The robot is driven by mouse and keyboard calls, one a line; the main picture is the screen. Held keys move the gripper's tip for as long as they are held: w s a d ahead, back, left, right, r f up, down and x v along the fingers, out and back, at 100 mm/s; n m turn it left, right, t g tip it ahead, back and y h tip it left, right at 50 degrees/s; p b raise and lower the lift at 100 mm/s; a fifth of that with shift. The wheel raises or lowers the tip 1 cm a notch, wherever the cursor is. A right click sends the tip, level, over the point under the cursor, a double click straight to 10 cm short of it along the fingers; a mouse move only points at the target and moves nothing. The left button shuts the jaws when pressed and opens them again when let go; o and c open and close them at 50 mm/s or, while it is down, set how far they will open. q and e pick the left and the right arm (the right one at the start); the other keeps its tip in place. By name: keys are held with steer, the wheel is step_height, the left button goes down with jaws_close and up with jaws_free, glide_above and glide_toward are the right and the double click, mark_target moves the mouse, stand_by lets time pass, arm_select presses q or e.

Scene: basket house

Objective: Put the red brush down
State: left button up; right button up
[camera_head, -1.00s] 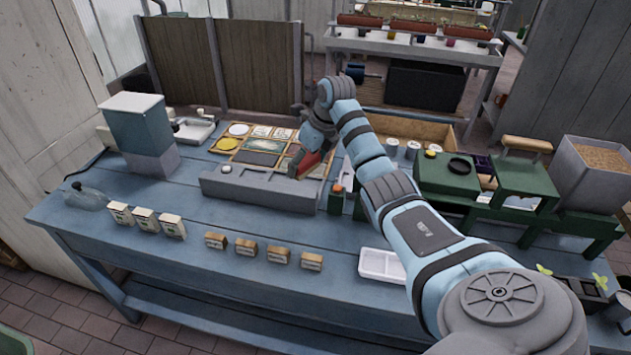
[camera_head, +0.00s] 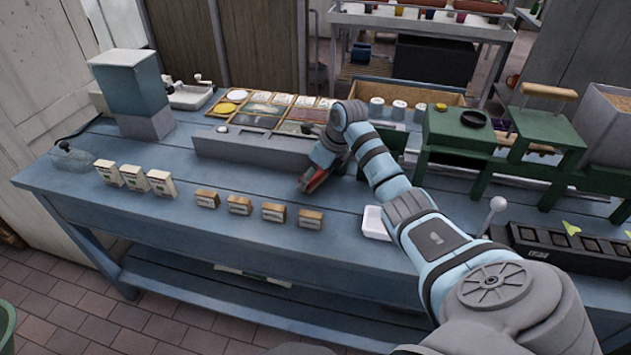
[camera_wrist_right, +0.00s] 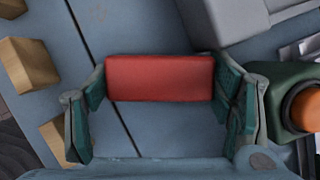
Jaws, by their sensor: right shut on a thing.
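The red brush (camera_wrist_right: 160,78) shows in the right wrist view as a red block lying between the finger pads of my right gripper (camera_wrist_right: 162,100). The pads press on its two ends. In the head view the red brush (camera_head: 318,180) is a small red patch at the tip of my right gripper (camera_head: 314,178), low over the blue table (camera_head: 270,182) in front of the grey block. I cannot tell whether the brush touches the table. My left gripper is not in view.
A long grey block (camera_head: 250,150) stands just behind the gripper. Several small wooden blocks (camera_head: 240,205) stand left of it. A white tray (camera_head: 375,223) is to the right, partly behind my arm. Green stands (camera_head: 545,140) fill the table's right. Bare table lies around the gripper.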

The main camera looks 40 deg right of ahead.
steer(key=shift+s+a+f, duration=0.2)
steer(key=shift+a+f, duration=0.05)
steer(key=shift+f, duration=0.45)
steer(key=shift+s, duration=0.1)
steer(key=shift+f, duration=0.1)
steer(key=o, duration=0.9)
steer(key=shift+d, duration=0.1)
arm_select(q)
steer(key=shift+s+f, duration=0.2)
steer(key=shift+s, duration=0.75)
arm_select(e)
steer(key=shift+o, duration=0.7)
